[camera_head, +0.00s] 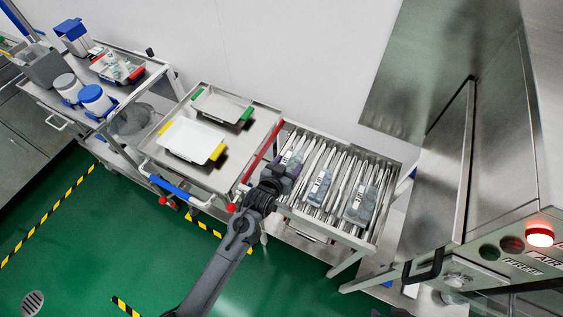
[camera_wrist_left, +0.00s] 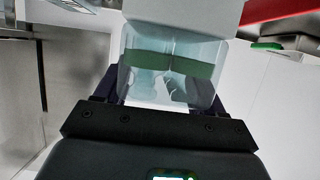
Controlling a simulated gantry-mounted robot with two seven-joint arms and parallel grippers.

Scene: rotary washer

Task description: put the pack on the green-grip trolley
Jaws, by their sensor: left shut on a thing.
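My left gripper (camera_head: 278,180) hangs at the left end of the roller conveyor. It is shut on a clear pack (camera_wrist_left: 165,75) with a dark green band and pale contents inside, which shows between the fingers in the left wrist view. In the head view the gripper hides much of what it holds. A shallow white tray with green grips (camera_head: 222,106) sits on the back of the steel trolley (camera_head: 207,172), left of the gripper. That trolley's own push handle has a blue grip (camera_head: 170,187). My right gripper is not in view.
A white tray with yellow grips (camera_head: 187,138) sits in front of the green-grip one. Packs (camera_head: 360,205) lie on the roller conveyor (camera_head: 340,228). A red bar (camera_head: 262,150) stands between conveyor and trolley. A steel machine (camera_head: 460,170) with a lit red lamp is at right.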

